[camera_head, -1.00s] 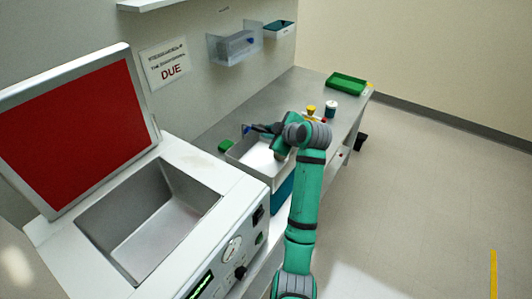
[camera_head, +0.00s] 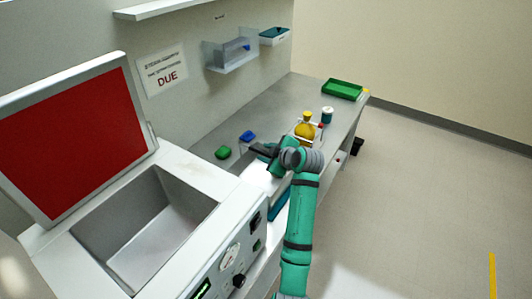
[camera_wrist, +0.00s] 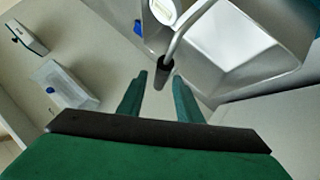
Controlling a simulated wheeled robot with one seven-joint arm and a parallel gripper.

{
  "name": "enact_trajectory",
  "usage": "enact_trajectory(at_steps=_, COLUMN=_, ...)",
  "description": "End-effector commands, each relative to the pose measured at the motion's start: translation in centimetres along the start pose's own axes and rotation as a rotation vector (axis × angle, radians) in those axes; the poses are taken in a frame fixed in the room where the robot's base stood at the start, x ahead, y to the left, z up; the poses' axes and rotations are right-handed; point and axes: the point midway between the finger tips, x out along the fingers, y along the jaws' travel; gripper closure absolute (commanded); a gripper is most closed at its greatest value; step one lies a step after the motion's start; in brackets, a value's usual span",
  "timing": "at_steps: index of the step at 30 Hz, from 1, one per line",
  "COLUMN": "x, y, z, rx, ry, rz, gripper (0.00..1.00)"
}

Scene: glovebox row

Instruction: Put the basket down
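In the wrist view my gripper (camera_wrist: 160,80) points at a handle bar (camera_wrist: 173,42) with a dark grip (camera_wrist: 163,68). The grip sits by the fingertips, with a visible gap on the left side, and the fingers stand apart. The bar runs up toward a pale grey basket (camera_wrist: 235,45) with a bright inside, at the upper right. In the head view my gripper (camera_head: 262,150) is low over the bench, and the basket is mostly hidden by my arm; I cannot tell exactly how it rests.
A blue block (camera_head: 247,136) and a green block (camera_head: 222,152) lie on the bench. The open steriliser (camera_head: 150,225) is at the left, wall bins (camera_head: 230,54) above.

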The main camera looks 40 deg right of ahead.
Motion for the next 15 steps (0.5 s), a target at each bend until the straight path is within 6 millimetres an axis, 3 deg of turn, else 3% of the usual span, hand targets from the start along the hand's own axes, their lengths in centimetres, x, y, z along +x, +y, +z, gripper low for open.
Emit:
enact_trajectory(at_steps=10, x=-0.1, y=0.2, z=-0.1, rx=0.000, ry=0.000, rz=0.001, gripper=0.65)
enact_trajectory(at_steps=15, x=-1.9, y=0.2, z=0.0, rx=0.000, ry=0.000, rz=0.003, gripper=0.65)
